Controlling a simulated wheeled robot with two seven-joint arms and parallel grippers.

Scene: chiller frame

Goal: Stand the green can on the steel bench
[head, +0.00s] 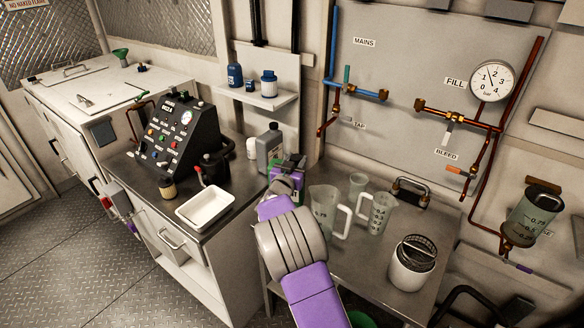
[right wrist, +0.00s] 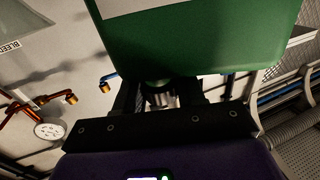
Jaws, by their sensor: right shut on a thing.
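The green can (right wrist: 190,38) fills the top of the right wrist view, close up, with part of a pale label at the picture's edge. My right gripper (right wrist: 160,98) is shut on it around its narrow end, between the dark fingers. In the head view my right gripper (head: 288,172) is beyond the purple and grey arm, near the left end of the steel bench (head: 345,262). The can is mostly hidden there, so its height over the bench cannot be told. My left gripper is not in view.
Clear measuring jugs (head: 326,208) and a white pot with a basket (head: 410,272) stand on the bench. A grey bottle (head: 269,148), white tray (head: 205,207) and black console (head: 180,140) are left. A green rounded thing (head: 361,319) shows at the bottom edge. The bench front looks bare.

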